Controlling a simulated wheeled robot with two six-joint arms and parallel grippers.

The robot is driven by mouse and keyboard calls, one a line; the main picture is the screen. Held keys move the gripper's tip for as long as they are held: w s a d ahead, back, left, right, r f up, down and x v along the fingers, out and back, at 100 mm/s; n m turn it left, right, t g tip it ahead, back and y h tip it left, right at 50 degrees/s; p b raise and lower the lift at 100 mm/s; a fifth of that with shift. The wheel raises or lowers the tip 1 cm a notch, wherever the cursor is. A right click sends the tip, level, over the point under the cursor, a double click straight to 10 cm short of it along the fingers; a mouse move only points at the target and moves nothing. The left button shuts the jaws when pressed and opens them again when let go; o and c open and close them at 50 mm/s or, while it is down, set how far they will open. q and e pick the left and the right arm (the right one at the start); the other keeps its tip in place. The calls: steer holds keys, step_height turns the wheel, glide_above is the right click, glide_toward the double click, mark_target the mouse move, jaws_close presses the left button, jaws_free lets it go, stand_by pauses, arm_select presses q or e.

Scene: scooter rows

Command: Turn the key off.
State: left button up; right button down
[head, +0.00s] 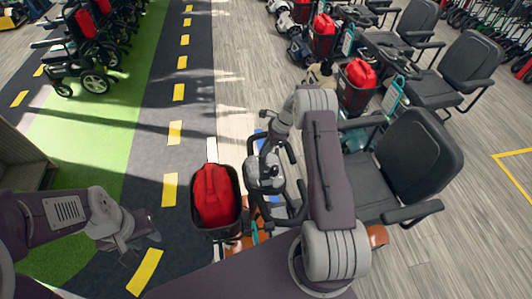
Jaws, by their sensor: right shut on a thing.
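A scooter with a black seat (425,155) stands just ahead of me. Its control console (264,186) with black handlebars is near the middle of the head view. A black front basket (231,222) holds a red bag (213,192). My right arm arches over the scooter, and my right gripper (268,153) points down at the console's upper edge. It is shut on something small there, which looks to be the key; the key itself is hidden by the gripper. My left gripper (143,248) is empty over the dark lane at lower left, its fingers apart.
More scooters with red bags (360,72) and grey seats (468,67) stand in a row at upper right. Wheelchairs (88,75) stand at upper left. The dark lane with yellow dashes (175,132) and the green strip (110,128) are mostly clear.

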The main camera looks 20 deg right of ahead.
steer(key=n+b, duration=0.1)
steer(key=n, duration=0.1)
steer(key=n+g+b, duration=0.1)
steer(key=shift+f+n, duration=0.3)
steer(key=shift+n, duration=0.1)
steer(key=shift+r+n+g+b, duration=0.1)
steer(key=shift+n+g+b, duration=0.4)
steer(key=shift+n+b, duration=0.95)
steer(key=shift+a+n+p, duration=0.1)
steer(key=shift+n+p, duration=0.2)
steer(key=shift+n, duration=0.25)
steer(key=c, duration=1.5)
jaws_free()
steer(key=shift+o, duration=0.5)
steer(key=shift+w+r, duration=0.1)
steer(key=shift+r, duration=0.1)
